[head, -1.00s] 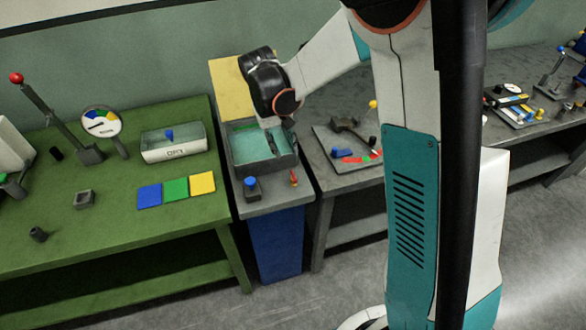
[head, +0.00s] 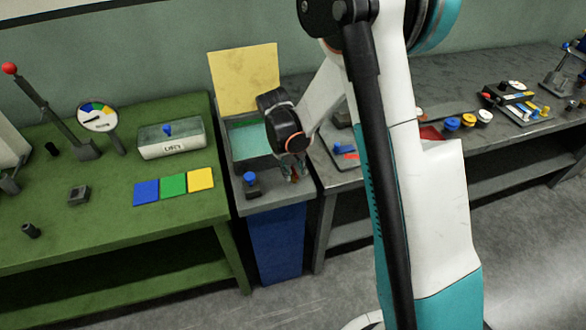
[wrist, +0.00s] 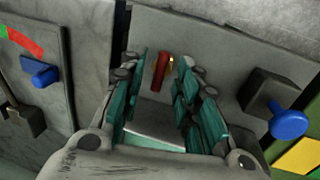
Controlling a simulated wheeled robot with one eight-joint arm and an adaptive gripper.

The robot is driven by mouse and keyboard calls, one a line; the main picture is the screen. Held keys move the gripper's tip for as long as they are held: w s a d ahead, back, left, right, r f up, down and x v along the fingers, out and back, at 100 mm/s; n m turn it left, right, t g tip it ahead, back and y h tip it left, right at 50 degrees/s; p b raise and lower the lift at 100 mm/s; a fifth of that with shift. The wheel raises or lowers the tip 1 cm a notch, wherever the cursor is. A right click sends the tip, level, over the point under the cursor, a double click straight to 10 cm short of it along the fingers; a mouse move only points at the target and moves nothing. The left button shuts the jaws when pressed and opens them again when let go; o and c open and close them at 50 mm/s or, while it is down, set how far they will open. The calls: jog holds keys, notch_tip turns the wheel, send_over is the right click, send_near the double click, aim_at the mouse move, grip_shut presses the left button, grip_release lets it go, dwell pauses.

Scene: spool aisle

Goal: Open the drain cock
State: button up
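The drain cock appears to be the small red handle with a brass bit beside it (wrist: 160,72), on the grey top in the wrist view. It lies ahead of my gripper (wrist: 166,100), between the two teal-padded fingers, which stand apart on either side. The fingers do not visibly press on the handle, and I cannot tell how far beyond the tips it is. In the head view my gripper (head: 292,172) is over the front right corner of the grey basin stand and mostly hides the cock.
A blue-knobbed device (head: 250,184) stands close left of my gripper, at right in the wrist view (wrist: 289,122). Behind is an open basin (head: 243,168) with green-teal contents and a raised yellow panel (head: 245,78). A green bench (head: 110,215) adjoins at left, a grey bench (head: 440,85) at right.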

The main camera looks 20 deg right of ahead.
jog(key=shift+c, duration=0.6)
grip_shut()
jog(key=n+t+b, duration=0.1)
jog(key=n+b, duration=0.1)
jog(key=n, duration=0.4)
jog(key=shift+s+d+n, duration=0.1)
jog(key=shift+s+n, duration=0.05)
jog(key=shift+n, duration=0.15)
jog(key=n+t+y+b, duration=0.1)
jog(key=n, duration=0.5)
jog(key=shift+d, duration=0.2)
jog(key=n+y, duration=0.1)
jog(key=n, duration=0.4)
jog(key=shift+d+b, duration=0.1)
jog(key=shift+b, duration=0.3)
jog(key=shift+n, duration=0.3)
